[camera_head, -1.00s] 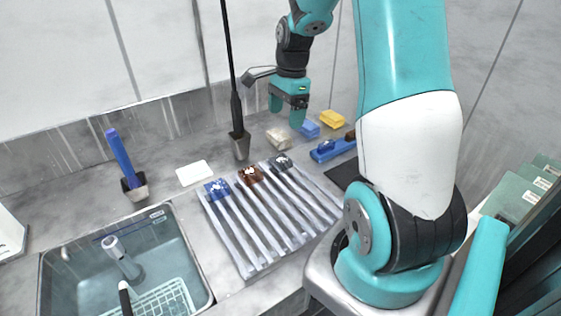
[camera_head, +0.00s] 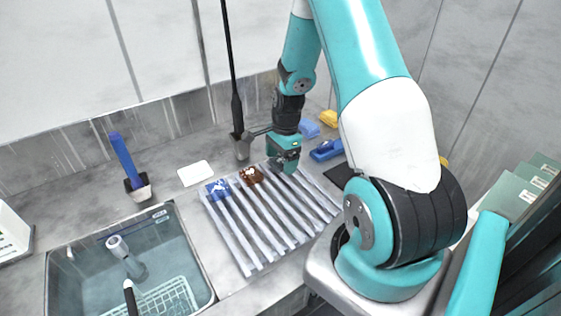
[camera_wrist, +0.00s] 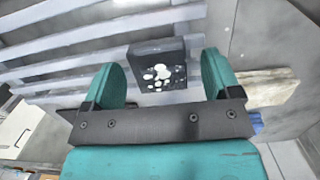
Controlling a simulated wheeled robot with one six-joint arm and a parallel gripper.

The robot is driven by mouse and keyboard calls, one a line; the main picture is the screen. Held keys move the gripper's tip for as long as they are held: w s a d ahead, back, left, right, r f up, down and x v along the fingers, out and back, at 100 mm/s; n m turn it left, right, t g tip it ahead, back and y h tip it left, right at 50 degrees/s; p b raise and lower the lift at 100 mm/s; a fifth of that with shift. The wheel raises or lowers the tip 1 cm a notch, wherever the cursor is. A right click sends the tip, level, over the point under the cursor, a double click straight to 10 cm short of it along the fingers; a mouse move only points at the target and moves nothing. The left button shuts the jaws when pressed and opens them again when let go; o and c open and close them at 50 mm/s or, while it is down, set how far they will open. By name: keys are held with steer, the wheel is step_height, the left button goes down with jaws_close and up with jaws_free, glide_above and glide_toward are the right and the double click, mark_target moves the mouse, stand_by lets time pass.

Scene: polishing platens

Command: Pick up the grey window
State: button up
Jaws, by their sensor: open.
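The grey window is a dark block with white spots (camera_wrist: 157,65), on the slatted white rack (camera_wrist: 60,67) in the wrist view. My gripper (camera_wrist: 165,78) is open, one teal finger on each side of the window; I cannot tell whether they touch it. In the head view my gripper (camera_head: 285,165) is over the right far end of the rack (camera_head: 262,225) and hides the grey window. A blue window (camera_head: 217,188) and a brown window (camera_head: 250,175) lie at the rack's far end, left of my gripper.
A sink (camera_head: 130,270) is at front left. Blue (camera_head: 309,129) and yellow (camera_head: 328,118) blocks and a blue tool (camera_head: 326,151) are behind and right of my gripper. A black rod with a grey foot (camera_head: 239,145) stands left of it. A white pad (camera_head: 195,173) lies near the wall.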

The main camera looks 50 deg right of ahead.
steer(key=c, duration=1)
steer(key=shift+c, duration=0.3)
steer(key=shift+r, duration=0.1)
